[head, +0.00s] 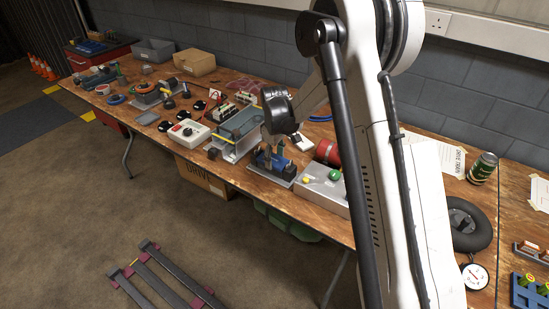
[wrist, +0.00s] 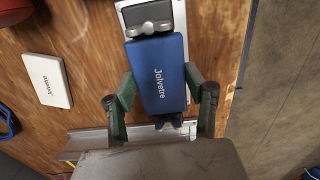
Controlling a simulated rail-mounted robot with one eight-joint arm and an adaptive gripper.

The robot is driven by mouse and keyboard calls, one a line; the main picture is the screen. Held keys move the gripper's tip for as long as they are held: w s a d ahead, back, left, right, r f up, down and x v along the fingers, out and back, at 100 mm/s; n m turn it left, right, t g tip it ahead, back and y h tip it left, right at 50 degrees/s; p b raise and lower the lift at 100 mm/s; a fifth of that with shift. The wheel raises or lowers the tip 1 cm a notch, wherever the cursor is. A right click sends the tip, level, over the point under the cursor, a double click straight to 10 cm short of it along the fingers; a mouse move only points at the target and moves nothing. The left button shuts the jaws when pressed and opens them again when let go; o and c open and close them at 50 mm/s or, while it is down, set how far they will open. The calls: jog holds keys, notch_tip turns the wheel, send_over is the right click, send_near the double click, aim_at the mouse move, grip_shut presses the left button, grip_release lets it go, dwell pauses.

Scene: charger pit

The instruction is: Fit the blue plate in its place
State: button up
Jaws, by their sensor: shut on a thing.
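The blue plate (wrist: 165,75), a flat block with white lettering, sits between the two green-and-black fingers of my gripper (wrist: 160,90) in the wrist view. The fingers are shut on its two long sides. Beyond its far edge shows a silver-grey holder with a dark part (wrist: 150,14); I cannot tell whether the plate is seated in it or only over it. In the head view my gripper (head: 272,150) is low over a grey base (head: 283,179) with blue on it, near the table's front edge. My own wrist hides part of this.
A white labelled box (wrist: 47,80) lies left in the wrist view. In the head view, a grey metal bin (head: 236,136) stands left of my gripper, a grey box with a green knob (head: 334,174) right, and a red cylinder (head: 327,151) behind. The wooden bench is crowded.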

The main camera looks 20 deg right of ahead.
aim_at(274, 160)
jog(key=o, duration=1.3)
jog(key=shift+f, duration=0.1)
notch_tip(274, 160, up, 12)
jog(key=shift+r, duration=0.1)
